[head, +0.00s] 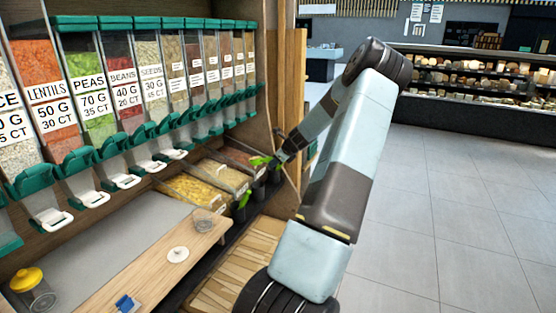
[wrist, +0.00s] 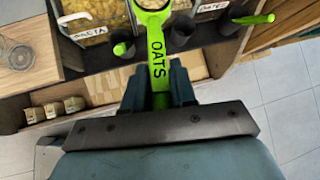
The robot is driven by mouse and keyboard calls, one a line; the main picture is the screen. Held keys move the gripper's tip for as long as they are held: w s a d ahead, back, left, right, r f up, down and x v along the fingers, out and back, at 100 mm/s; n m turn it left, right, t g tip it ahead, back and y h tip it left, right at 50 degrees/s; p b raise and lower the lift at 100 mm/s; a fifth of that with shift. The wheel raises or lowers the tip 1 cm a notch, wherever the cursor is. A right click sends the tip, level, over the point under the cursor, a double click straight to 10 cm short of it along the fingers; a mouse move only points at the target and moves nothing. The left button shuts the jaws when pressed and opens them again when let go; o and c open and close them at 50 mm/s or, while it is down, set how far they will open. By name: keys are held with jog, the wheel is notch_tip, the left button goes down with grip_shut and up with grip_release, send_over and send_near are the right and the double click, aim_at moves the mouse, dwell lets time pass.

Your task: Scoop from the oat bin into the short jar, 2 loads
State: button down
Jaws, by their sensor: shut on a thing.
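My gripper (wrist: 158,88) is shut on the handle of a bright green scoop (wrist: 157,62) marked OATS. The scoop's bowl is cut off at the top of the wrist view, so its contents cannot be told. In the head view my gripper (head: 281,156) is at the right end of the bins, partly hidden by its own arm. The oat bin (head: 222,176), with pale contents, is the middle of the low open bins. A small clear glass jar (head: 203,221), probably the short jar, stands on the wooden board; it also shows in the wrist view (wrist: 20,57).
Beside the oat bin are the pasta bin (head: 190,190) and the dates bin (wrist: 210,8). Dark scoop holders (wrist: 180,32) line their front. A white disc (head: 178,254), a blue object (head: 126,303) and a yellow-lidded jar (head: 33,288) lie left. Dispensers (head: 98,85) stand behind.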

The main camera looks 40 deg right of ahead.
jog(key=s+a+g, duration=0.1)
jog(key=s+a, duration=0.3)
jog(key=a, duration=1.2)
jog(key=s+a, duration=0.4)
jog(key=a, duration=1.2)
jog(key=shift+a+r+g, duration=0.15)
jog(key=shift+r+g, duration=0.2)
jog(key=shift+g, duration=0.05)
dwell(0.8)
jog(key=shift+r, duration=0.1)
jog(key=shift+w+a+r+g, duration=0.1)
jog(key=shift+w+r+g, duration=0.25)
jog(key=shift+g, duration=0.15)
jog(key=shift+w, duration=0.1)
